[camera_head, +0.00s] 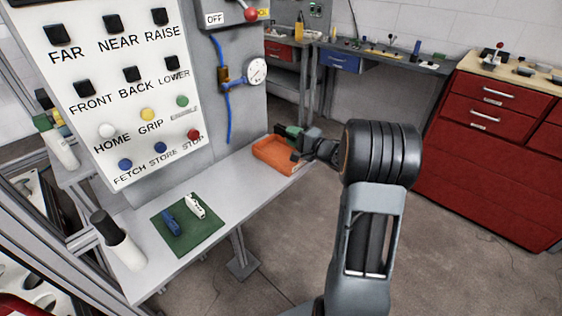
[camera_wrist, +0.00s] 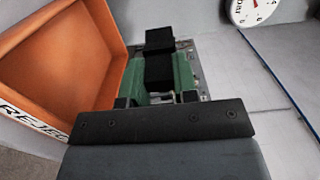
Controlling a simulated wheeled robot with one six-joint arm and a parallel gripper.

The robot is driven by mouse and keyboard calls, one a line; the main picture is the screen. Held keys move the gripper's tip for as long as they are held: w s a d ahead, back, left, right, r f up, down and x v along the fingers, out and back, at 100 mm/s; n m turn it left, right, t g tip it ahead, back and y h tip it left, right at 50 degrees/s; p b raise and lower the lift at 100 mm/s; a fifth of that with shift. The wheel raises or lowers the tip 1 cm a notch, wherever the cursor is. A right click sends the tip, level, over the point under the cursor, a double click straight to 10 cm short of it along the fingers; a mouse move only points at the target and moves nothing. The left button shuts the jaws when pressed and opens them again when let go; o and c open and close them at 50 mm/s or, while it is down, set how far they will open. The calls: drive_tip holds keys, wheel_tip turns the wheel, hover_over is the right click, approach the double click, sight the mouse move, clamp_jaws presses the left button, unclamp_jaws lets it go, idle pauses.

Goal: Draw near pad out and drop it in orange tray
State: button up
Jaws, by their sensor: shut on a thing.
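The orange tray (camera_head: 279,158) stands at the far end of the grey bench. In the wrist view the tray (camera_wrist: 65,65) fills the left side, looks empty in the part shown, and bears a label on its rim that starts "REJE". My gripper (camera_head: 299,143) is at the tray's back right side. It is shut on a green pad (camera_head: 290,131) with dark parts. In the wrist view the green pad (camera_wrist: 185,75) lies beside the tray's right wall, partly hidden by black blocks and my gripper (camera_wrist: 158,88). Its height over the bench is unclear.
A button panel (camera_head: 120,85) with a NEAR button stands behind the bench (camera_head: 230,178). A gauge (camera_head: 257,71) and blue hose (camera_head: 226,105) are close to the tray. A green mat (camera_head: 187,228) holds a blue and a white object. Red drawers (camera_head: 500,120) stand right.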

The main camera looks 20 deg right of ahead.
drive_tip(key=shift+f+b, duration=0.5)
drive_tip(key=shift+f, duration=0.3)
drive_tip(key=o, duration=1)
drive_tip(key=shift+c, duration=0.2)
drive_tip(key=p+v, duration=0.1)
drive_tip(key=v, duration=1.3)
drive_tip(key=shift+w, duration=0.1)
